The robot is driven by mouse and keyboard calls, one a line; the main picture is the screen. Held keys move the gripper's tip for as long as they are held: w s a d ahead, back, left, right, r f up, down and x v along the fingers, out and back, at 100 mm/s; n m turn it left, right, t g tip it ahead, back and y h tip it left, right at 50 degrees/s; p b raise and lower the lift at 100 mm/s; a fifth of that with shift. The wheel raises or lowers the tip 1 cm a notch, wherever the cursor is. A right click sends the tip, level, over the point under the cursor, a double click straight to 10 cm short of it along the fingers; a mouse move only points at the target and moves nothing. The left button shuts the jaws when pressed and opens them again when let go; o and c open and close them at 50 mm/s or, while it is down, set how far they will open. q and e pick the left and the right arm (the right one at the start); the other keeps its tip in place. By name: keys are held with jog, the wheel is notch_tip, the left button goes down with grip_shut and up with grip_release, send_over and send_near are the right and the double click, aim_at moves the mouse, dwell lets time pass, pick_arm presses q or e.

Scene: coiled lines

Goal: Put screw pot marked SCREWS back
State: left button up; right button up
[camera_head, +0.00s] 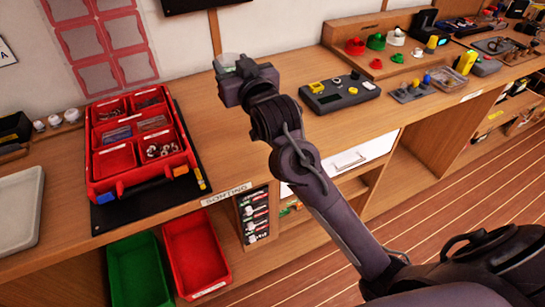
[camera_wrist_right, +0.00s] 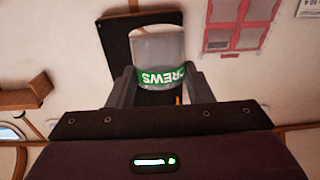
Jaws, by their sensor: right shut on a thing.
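The screw pot (camera_wrist_right: 158,47) is a clear, pale cup with a green band; the letters "CREWS" show on it, upside down in the right wrist view. My right gripper (camera_wrist_right: 161,88) is shut on it, one finger on each side of the band. In the head view the pot (camera_head: 228,61) shows as a small pale rim with green, at the far side of my right gripper (camera_head: 238,76), over the back of the bench near the wall. The gripper hides most of it there, and I cannot tell its height above the bench. My left gripper is not in view.
A red sorting case (camera_head: 135,140) lies open on a black mat (camera_head: 150,205) to the left. A dark control box (camera_head: 340,93) stands right of my gripper. Colored pieces (camera_head: 375,42) stand farther right. Green (camera_head: 137,270) and red (camera_head: 195,255) bins sit below. Bare bench lies around my wrist.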

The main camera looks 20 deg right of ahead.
jog(key=f, duration=1.5)
jog(key=shift+s+d+p, duration=0.3)
jog(key=shift+s+d, duration=0.05)
jog(key=shift+d, duration=0.05)
notch_tip(320, 180, down, 5)
jog(key=shift+f, duration=0.1)
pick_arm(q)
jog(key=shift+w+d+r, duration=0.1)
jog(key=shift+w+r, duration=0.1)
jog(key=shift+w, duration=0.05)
pick_arm(e)
jog(key=o, duration=1)
